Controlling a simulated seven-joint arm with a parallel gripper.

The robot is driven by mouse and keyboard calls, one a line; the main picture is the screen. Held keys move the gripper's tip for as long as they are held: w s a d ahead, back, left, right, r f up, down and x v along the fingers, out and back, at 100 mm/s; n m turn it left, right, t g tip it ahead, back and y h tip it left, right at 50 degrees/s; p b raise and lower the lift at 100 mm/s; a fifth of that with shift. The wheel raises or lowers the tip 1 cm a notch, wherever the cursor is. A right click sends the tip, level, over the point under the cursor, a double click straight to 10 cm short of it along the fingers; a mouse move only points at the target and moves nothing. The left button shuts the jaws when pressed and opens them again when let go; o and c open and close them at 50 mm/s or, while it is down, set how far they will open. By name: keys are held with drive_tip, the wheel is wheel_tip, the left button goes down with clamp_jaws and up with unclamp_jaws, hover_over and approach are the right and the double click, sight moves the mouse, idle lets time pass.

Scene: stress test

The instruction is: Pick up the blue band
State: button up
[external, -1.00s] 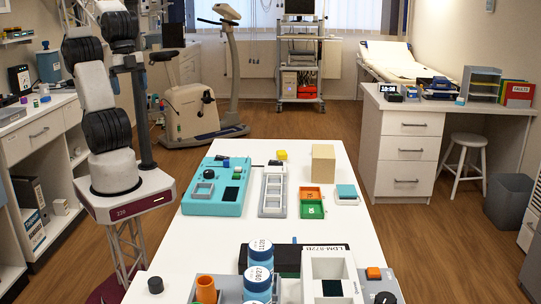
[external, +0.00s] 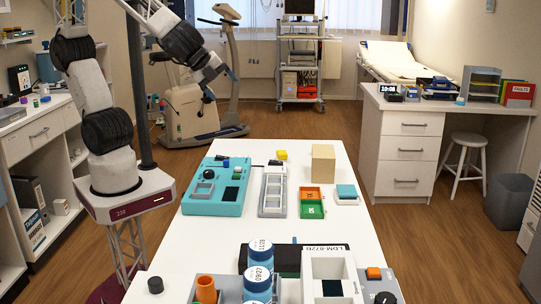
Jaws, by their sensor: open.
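I cannot tell for sure which thing is the blue band. Blue shows on the round, labelled stacked pieces (external: 259,275) at the front of the white table, and on a small blue piece (external: 226,163) on the teal device (external: 228,206). My gripper (external: 222,86) is high in the air beyond the table's far left corner, in front of the exercise bike. It is open, its two fingers apart with nothing between them. It is far from the table's things.

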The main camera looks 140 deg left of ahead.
drive_tip(key=w+a+f+m+y, duration=0.1)
drive_tip(key=w+a+f+m, duration=0.1)
drive_tip(key=a, duration=0.4)
drive_tip(key=w+a+f+m+y, duration=0.1)
drive_tip(key=w+a+m+y, duration=0.15)
drive_tip(key=a, duration=0.45)
drive_tip(key=a+f+m+t+y, duration=0.1)
drive_tip(key=a+f+m, duration=0.4)
drive_tip(key=a+f, duration=0.4)
drive_tip(key=w+a+f+m, duration=0.1)
drive_tip(key=a+f+m, duration=0.5)
drive_tip(key=a, duration=0.8)
wheel_tip(320, 180, down, 3)
drive_tip(key=shift+a+r+t+y, duration=0.1)
drive_tip(key=shift+a+t+y, duration=0.25)
drive_tip(key=shift+t, duration=0.05)
drive_tip(key=shift+w, duration=0.1)
drive_tip(key=shift+f, duration=1.75)
drive_tip(key=shift+f, duration=0.1)
